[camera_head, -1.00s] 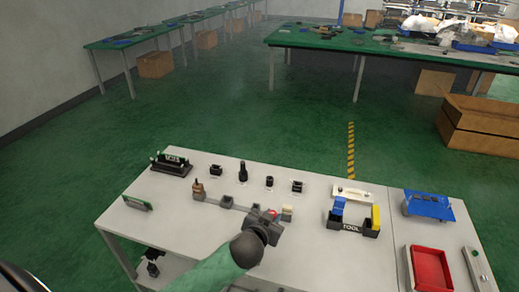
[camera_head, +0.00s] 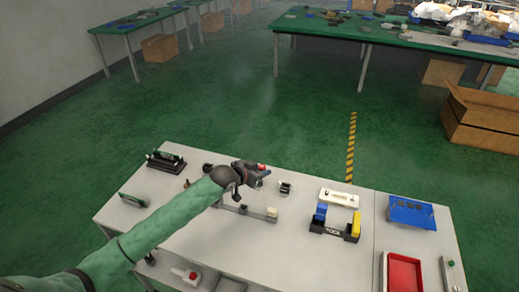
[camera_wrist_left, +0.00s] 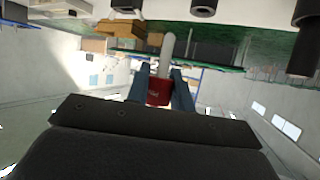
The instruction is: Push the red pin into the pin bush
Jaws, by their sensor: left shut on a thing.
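My left gripper (camera_head: 258,172) is over the back part of the light grey bench. It is shut on the red pin (camera_head: 262,167), which shows as a small red spot at the gripper's tip. In the left wrist view the pin's red body (camera_wrist_left: 158,91) sits between the two fingers, and its pale rounded shaft sticks out away from the gripper. Dark cylinders with round openings, one of them (camera_wrist_left: 203,6), show at the top of that view, apart from the pin. I cannot tell which is the pin bush. My arm hides part of the back row. My right gripper is not in view.
A small black fixture (camera_head: 285,188) stands just right of the gripper. A black TOOL holder (camera_head: 334,231) with blue and yellow parts, a red tray (camera_head: 404,272) and a blue stand (camera_head: 412,212) are farther right. The bench's front middle is mostly clear.

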